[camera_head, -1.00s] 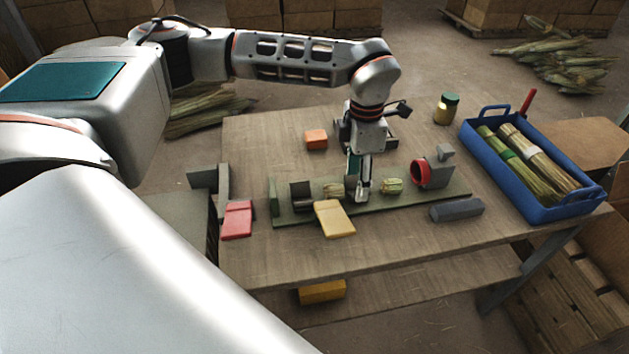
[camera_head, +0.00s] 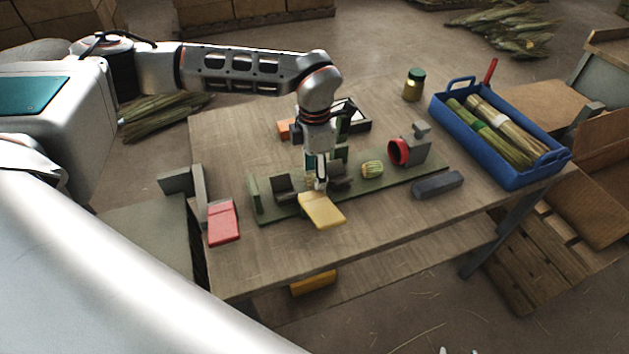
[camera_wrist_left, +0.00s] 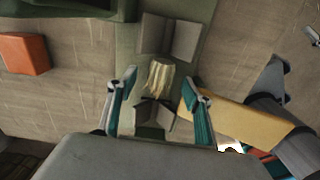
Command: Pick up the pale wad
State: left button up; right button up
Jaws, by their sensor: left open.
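The pale wad (camera_wrist_left: 160,78), a short straw-coloured bundle, shows in the left wrist view between two dark V-shaped cradles (camera_wrist_left: 170,38) on the green board. My left gripper (camera_wrist_left: 158,84) is open, with one teal finger on each side of the wad and gaps between. In the head view my left gripper (camera_head: 316,183) points down over the green board (camera_head: 255,198) and hides this wad. A second, green-banded wad (camera_head: 372,169) sits further right on the board.
A yellow block (camera_head: 322,210) lies at the board's front edge beside the gripper. A red block (camera_head: 223,222) is to the left, and an orange block (camera_head: 284,129) behind. A red-ringed fixture (camera_head: 410,150), a grey bar (camera_head: 437,185) and a blue crate (camera_head: 513,177) stand right.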

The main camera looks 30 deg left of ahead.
pick_arm(q)
jog(key=shift+f, duration=0.85)
jog(key=shift+c, duration=0.4)
jog(key=c, duration=0.8)
jog(key=shift+c, duration=0.2)
